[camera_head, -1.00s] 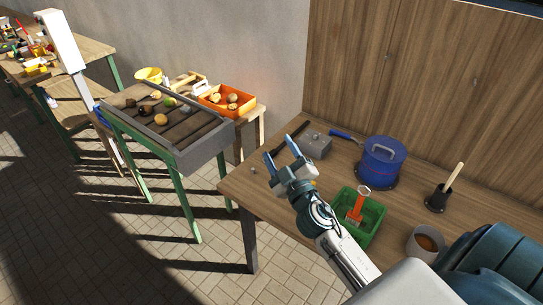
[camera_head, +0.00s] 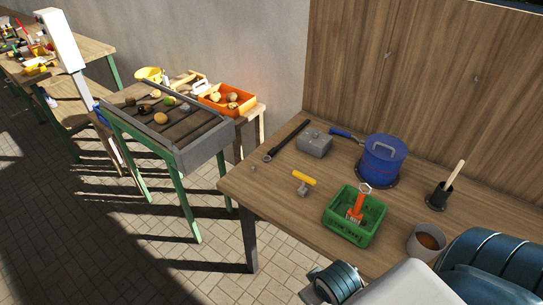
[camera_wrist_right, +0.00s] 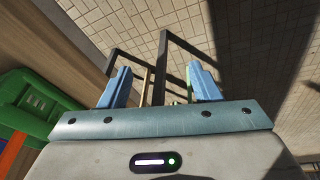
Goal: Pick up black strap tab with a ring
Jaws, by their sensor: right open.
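A long black strip (camera_head: 288,140) with what looks like a ring at its near end lies flat near the back left of the near wooden table. It is too small to tell for sure whether it is the strap tab. My right gripper (camera_wrist_right: 155,88) is open and empty in the right wrist view, with its two blue fingers apart over the paved floor. In the head view only part of my right arm shows at the bottom edge, clear of the strip; its fingertips are out of frame. My left gripper is not in view.
Near the strip stand a grey metal box (camera_head: 315,144) and a blue lidded pot (camera_head: 382,162). A yellow-handled grey fitting (camera_head: 303,181), a green crate (camera_head: 336,222) with an orange ringed tool, a mug and a black holder share the table. Its left front is clear.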

